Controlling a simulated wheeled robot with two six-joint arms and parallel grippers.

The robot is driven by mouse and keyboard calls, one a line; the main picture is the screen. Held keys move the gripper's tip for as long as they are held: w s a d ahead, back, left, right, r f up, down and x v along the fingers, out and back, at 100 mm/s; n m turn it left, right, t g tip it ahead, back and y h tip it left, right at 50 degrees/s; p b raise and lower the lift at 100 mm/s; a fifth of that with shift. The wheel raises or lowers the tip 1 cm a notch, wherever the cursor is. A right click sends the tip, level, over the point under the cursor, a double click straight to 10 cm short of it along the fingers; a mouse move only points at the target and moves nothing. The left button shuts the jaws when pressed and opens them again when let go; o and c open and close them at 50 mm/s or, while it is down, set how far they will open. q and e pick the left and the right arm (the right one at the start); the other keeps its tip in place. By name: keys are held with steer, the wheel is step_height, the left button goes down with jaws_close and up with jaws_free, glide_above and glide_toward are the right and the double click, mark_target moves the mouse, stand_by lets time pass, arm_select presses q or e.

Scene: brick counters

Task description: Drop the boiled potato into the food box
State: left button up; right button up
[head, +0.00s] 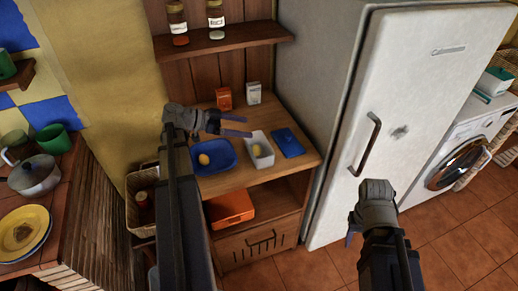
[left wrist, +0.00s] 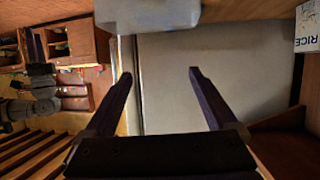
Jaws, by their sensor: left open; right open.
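A white open box (head: 268,161), likely the food box, stands on the wooden counter with a yellowish rounded lump (head: 256,150) inside it. A blue dish (head: 222,165) to its left holds another yellow rounded lump (head: 203,160). I cannot tell which lump is the boiled potato. My left gripper (head: 249,127) is open and empty above the counter, behind the dish and near the box's back edge. Its spread fingers also show in the left wrist view (left wrist: 159,73). My right gripper (head: 352,230) is open, low in front of the fridge, away from the counter.
A blue flat lid (head: 287,142) lies right of the box. Two small cartons (head: 224,98) stand at the back under a shelf (head: 225,40) with jars. The white fridge (head: 400,100) bounds the counter on the right. An orange box (head: 230,208) sits below.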

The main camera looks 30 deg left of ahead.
arm_select(q)
steer(key=p+v, duration=0.1)
steer(key=v, duration=0.3)
steer(key=shift+s+a+r, duration=0.15)
steer(key=shift+s+a, duration=0.05)
steer(key=shift+a, duration=0.05)
stand_by(0.4)
